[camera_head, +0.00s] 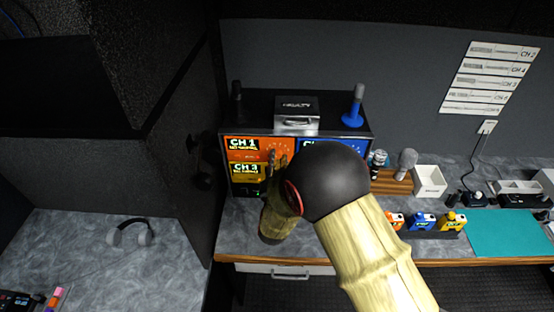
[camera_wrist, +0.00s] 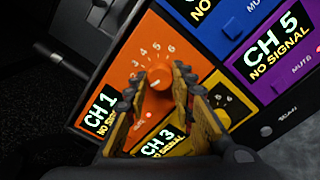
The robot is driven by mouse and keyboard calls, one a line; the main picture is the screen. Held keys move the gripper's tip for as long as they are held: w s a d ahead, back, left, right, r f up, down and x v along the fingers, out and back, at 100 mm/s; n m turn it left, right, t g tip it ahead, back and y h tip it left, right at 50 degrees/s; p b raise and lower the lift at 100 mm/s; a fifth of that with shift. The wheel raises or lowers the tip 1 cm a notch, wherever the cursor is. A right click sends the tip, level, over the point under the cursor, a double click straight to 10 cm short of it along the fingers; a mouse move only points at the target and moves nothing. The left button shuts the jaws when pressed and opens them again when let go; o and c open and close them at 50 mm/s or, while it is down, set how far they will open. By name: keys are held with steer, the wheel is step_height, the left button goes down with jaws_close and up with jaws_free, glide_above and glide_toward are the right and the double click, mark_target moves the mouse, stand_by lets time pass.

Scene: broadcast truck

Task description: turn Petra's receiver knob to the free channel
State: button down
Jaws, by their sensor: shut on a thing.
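The receiver rack (camera_head: 225,160) stands on the counter with coloured panels. The orange panel reads CH 1, NO SIGNAL, and carries an orange knob (camera_wrist: 159,76) with a numbered scale; 3 to 6 can be read. The knob's exact setting is hard to tell. My gripper (camera_head: 277,156) is at the orange panel, with its fingers (camera_wrist: 160,92) around the orange knob, shut on it. Below it is a yellow CH 3 panel (camera_head: 246,173), its knob partly hidden by a finger. A blue panel (camera_wrist: 222,22) and a purple CH 5 panel (camera_wrist: 296,80) are alongside. No name shows on these panels.
Two microphones stand on the rack, one blue-based (camera_head: 354,108), beside a silver box (camera_head: 297,115). Wall strips (camera_head: 490,75) carry channel labels, mostly too small to read. Microphones, a white bin (camera_head: 428,181) and coloured packs (camera_head: 423,221) stand to the right. Headphones (camera_head: 131,234) lie left.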

steer(key=shift+f, duration=0.1)
steer(key=c, duration=1.5)
jaws_free()
steer(key=s, duration=1.2)
steer(key=shift+a, duration=0.2)
